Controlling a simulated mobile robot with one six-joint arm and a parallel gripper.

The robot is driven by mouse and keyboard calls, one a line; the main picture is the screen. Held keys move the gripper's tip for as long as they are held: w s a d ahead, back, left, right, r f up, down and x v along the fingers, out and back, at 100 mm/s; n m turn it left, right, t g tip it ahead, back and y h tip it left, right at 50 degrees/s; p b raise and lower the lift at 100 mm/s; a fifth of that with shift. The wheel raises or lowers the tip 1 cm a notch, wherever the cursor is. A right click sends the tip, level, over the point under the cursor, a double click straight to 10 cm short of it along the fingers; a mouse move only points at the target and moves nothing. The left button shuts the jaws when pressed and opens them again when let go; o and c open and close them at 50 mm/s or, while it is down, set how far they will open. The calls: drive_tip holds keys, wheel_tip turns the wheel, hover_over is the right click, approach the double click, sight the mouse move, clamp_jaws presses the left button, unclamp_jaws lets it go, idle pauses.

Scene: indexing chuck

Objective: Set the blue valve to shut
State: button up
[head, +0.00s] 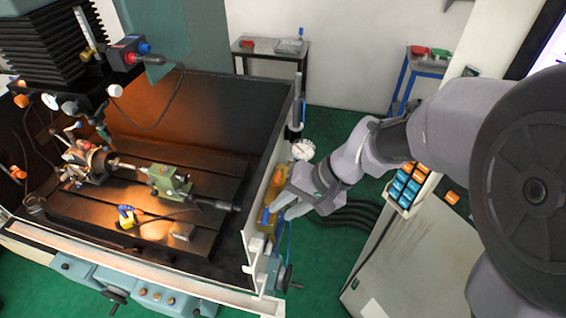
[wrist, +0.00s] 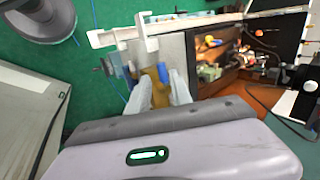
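The blue valve (head: 264,215) is on the outer side of the machine's right wall, with a blue handle and a brass-yellow body. In the wrist view its blue handle (wrist: 147,82) shows near the fingertips, with the yellow body (wrist: 160,88) between my fingers. My gripper (head: 273,208) is at the valve; in the wrist view its two pale fingers (wrist: 160,88) stand apart on either side of the body. I cannot tell whether a finger touches the handle. Part of the valve is hidden behind the fingers, and its setting cannot be read.
A round gauge (head: 303,150) sits close to my wrist. The machine's wall edge (head: 262,195) runs beside my gripper, and a hand crank (head: 288,279) sticks out below. A grey cabinet (head: 402,250) stands at right. Green floor (head: 320,265) lies open between.

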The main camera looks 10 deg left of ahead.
sight(264, 221)
drive_tip(key=x, duration=0.6)
drive_tip(key=shift+a+f+b, duration=0.1)
drive_tip(key=shift+a+b, duration=0.05)
drive_tip(key=shift+b, duration=0.2)
drive_tip(key=shift+a, duration=0.1)
clamp_jaws()
drive_tip(key=shift+a+f+m+b, duration=0.2)
drive_tip(key=shift+m+b, duration=0.1)
drive_tip(key=shift+b, duration=0.6)
drive_tip(key=shift+s+r, duration=0.1)
drive_tip(key=shift+r, duration=0.15)
unclamp_jaws()
